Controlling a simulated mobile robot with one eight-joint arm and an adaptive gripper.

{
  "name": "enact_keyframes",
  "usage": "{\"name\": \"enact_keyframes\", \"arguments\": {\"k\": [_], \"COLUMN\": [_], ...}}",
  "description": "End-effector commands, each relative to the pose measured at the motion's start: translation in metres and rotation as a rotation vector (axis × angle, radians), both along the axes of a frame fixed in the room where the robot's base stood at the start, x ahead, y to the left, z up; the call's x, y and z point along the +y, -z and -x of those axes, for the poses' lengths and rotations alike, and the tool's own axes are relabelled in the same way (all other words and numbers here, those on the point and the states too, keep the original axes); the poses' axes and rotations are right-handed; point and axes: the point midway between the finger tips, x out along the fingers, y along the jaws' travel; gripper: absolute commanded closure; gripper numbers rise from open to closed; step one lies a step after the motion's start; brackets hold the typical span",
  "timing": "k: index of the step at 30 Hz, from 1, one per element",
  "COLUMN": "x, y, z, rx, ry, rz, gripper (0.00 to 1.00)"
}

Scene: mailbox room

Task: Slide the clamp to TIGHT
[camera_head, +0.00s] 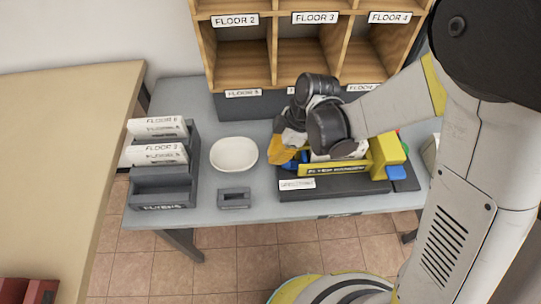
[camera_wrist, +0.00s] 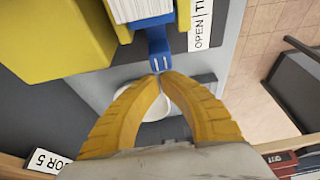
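The blue clamp tab (camera_wrist: 158,46) sticks out beside a yellow machine (camera_wrist: 55,35) in the wrist view, under the end of a white paper stack (camera_wrist: 140,9). A white label (camera_wrist: 203,24) beside it reads "OPEN" and then a cut-off word starting with T. My gripper (camera_wrist: 161,74) has its yellow fingertips together, right at the tab's end. I see nothing between them, and cannot tell whether they touch the tab. In the head view, my gripper (camera_head: 282,156) is at the left end of the machine (camera_head: 335,169), and my wrist hides part of it.
A white bowl (camera_head: 234,153) and a small grey holder (camera_head: 234,198) stand left of the machine. A grey rack (camera_head: 163,188) with floor labels stands further left. Wooden pigeonholes (camera_head: 276,48) rise behind. The grey table's (camera_head: 215,212) front edge is close to the machine.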

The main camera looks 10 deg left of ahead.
Motion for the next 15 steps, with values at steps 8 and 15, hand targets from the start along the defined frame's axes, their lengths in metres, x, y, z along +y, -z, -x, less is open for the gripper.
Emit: {"name": "enact_keyframes", "arguments": {"k": [8,15], "x": [-0.007,-0.016], "y": [0.000,0.000], "z": [-0.002,-0.004], "rx": [0.000,-0.001], "ry": [0.003,0.000], "rz": [0.000,0.000], "gripper": [1.00,1.00]}}
